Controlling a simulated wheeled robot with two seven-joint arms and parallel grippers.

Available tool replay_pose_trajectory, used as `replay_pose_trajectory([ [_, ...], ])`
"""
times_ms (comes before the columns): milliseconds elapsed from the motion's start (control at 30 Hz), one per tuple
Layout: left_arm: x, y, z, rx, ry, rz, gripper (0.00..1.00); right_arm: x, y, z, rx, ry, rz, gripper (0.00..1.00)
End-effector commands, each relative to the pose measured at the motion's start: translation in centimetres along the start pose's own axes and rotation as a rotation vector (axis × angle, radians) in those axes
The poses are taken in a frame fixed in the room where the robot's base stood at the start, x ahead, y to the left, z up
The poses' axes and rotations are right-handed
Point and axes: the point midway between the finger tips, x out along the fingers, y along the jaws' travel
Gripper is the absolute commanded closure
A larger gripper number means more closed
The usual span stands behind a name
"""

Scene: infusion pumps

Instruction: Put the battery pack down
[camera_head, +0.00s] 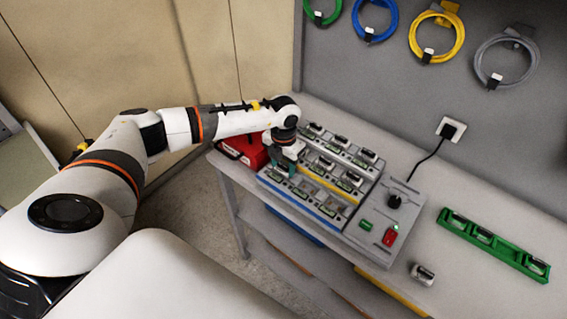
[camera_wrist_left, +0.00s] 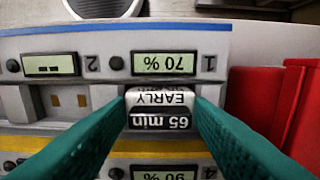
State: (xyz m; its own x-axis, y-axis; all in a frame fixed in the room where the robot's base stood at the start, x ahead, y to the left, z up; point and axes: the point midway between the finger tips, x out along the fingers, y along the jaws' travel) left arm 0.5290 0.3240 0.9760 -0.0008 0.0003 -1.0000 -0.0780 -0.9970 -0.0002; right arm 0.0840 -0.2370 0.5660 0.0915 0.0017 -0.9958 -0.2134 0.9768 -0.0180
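My left gripper (camera_head: 285,161) is over the left end of the charger's front row (camera_head: 318,212). In the left wrist view its green fingers (camera_wrist_left: 160,105) stand on both sides of a grey battery pack (camera_wrist_left: 160,96) and appear to touch it. The pack's label reads "EARLY" and "65 min", upside down. It is at bay 1 of the row, by a display (camera_wrist_left: 165,65) of 70 %. Whether it is fully seated I cannot tell. The neighbouring bay 2 (camera_wrist_left: 68,102) is empty, with gold contacts showing. My right gripper is not in view.
A red box (camera_head: 241,150) stands close to the charger's left end. A control panel (camera_head: 382,228) is on its right. A loose pack (camera_head: 423,272) lies near the table's front edge. A green rack (camera_head: 508,254) holds several packs at the right. Cables hang on the wall.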

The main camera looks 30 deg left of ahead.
Motion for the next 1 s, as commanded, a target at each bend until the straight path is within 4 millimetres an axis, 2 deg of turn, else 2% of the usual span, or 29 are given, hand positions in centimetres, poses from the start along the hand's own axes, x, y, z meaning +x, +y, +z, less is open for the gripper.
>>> replay_pose_trajectory([
  [33,-0.1,0.0,0.0,0.0,0.0,0.0,0.45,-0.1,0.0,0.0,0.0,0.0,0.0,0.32],
  [100,-0.1,0.0,0.0,0.0,0.0,0.0,0.34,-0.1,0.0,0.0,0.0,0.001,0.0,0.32],
  [133,-0.1,0.0,0.0,0.0,0.0,0.0,0.31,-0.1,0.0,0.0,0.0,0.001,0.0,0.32],
  [433,-0.3,0.0,0.0,0.0,0.0,0.0,0.31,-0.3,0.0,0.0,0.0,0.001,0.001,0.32],
  [600,-2.0,0.0,-0.1,0.0,0.002,0.0,0.31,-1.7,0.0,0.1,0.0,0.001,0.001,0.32],
  [633,-2.0,-0.1,-0.1,0.0,0.004,0.0,0.31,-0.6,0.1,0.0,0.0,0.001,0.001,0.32],
  [1000,-10.0,0.0,-0.1,0.001,0.006,-0.001,0.31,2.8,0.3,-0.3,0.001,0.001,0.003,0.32],
])
